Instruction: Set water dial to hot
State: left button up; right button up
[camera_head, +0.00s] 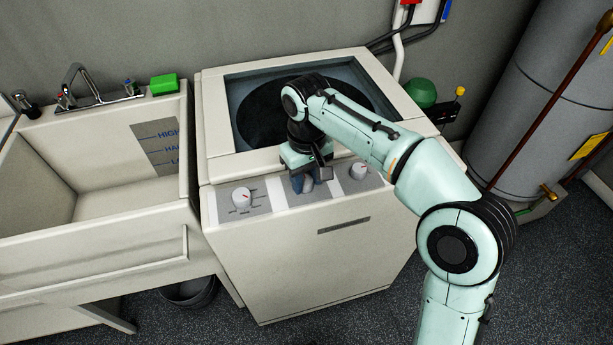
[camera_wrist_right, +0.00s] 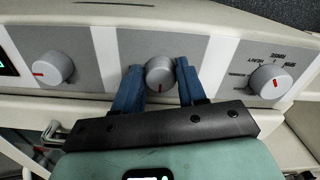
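The washer's control panel carries three round grey dials with red marks. The left dial (camera_head: 242,197) sits on a panel with printed settings; it is the right one in the wrist view (camera_wrist_right: 269,82), where "HEAVY" can be read. The right dial (camera_head: 358,170) is at the left in the wrist view (camera_wrist_right: 53,68). The middle dial (camera_wrist_right: 160,74) is mostly hidden in the head view; its red mark points toward my gripper. My right gripper (camera_head: 303,184) has its blue fingers on both sides of this dial, with no clear gap. The middle dial's labels are not visible. My left gripper is out of view.
The washer (camera_head: 290,260) has a dark round window on top. A utility sink (camera_head: 110,205) with a tap stands at its left, with a green block (camera_head: 164,84) on the rim. A large grey tank (camera_head: 535,100) and pipes stand at the right.

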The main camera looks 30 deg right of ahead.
jog(key=c, duration=0.5)
pick_arm(q)
jog(key=shift+r, duration=0.15)
pick_arm(e)
jog(key=shift+r, duration=0.1)
jog(key=m+p, duration=0.2)
jog(key=shift+r+m, duration=0.1)
jog(key=shift+m, duration=0.2)
jog(key=m+p, duration=0.3)
jog(key=m, duration=0.1)
jog(key=shift+w+a, duration=0.1)
jog(key=m+p, duration=0.2)
jog(key=m, duration=0.3)
jog(key=shift+w+m, duration=0.1)
jog(key=shift+m, duration=0.3)
pick_arm(q)
notch_tip(320, 180, up, 8)
jog(key=p, duration=0.1)
jog(key=shift+s+f+g+p, duration=0.15)
jog(key=shift+f+g+p, duration=0.15)
jog(key=shift+p, duration=0.1)
pick_arm(e)
jog(key=m, duration=0.5)
jog(key=shift+w, duration=0.1)
pick_arm(q)
jog(key=shift+r, duration=0.1)
pick_arm(e)
jog(key=shift+m, duration=0.4)
